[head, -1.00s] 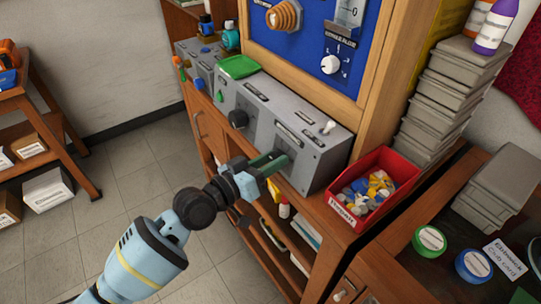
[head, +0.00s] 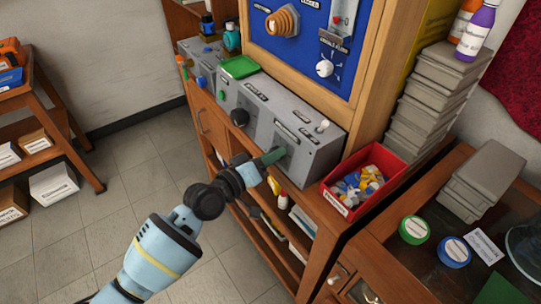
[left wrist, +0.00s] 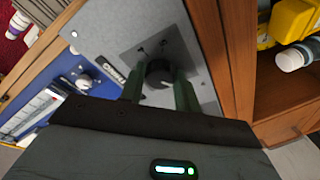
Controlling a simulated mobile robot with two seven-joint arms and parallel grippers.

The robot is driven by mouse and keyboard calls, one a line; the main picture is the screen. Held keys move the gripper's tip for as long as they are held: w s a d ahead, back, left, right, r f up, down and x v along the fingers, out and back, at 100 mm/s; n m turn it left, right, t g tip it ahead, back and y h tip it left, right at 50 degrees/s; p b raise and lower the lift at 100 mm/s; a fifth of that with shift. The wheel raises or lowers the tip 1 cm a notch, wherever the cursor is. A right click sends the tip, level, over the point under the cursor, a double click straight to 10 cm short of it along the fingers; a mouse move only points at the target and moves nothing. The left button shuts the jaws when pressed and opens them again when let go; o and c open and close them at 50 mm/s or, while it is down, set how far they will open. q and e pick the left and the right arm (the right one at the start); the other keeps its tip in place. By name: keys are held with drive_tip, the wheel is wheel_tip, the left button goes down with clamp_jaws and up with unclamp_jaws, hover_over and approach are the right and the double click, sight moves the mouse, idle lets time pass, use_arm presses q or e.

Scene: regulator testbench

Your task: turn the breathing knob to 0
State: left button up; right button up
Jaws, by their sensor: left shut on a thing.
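A grey control box stands on the wooden bench, with a black knob (head: 239,117) on its left part. Another dark knob (left wrist: 159,73) with a pale pointer mark shows in the left wrist view, on a grey plate of the box. My left gripper (head: 276,154) reaches the front of the box's right part. In the left wrist view its green fingers (left wrist: 158,88) stand on either side of this dark knob, shut on it. In the head view the fingers hide this knob. The labels are too small to read, so I cannot confirm which is the breathing knob.
A blue panel (head: 292,58) with a white knob (head: 324,69) rises behind the box. A small white switch (head: 323,125) stands on top. A red bin (head: 338,200) of small parts stands right of the box. Open floor (head: 120,215) lies to the left.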

drive_tip(key=shift+w+r, duration=0.1)
drive_tip(key=shift+w, duration=0.05)
use_arm(q)
drive_tip(key=o, duration=1)
use_arm(e)
drive_tip(key=shift+w+r, duration=0.15)
drive_tip(key=shift+w, duration=0.05)
use_arm(q)
drive_tip(key=shift+v, duration=3.95)
use_arm(e)
drive_tip(key=shift+s+f, duration=0.25)
drive_tip(key=shift+w+r, duration=0.1)
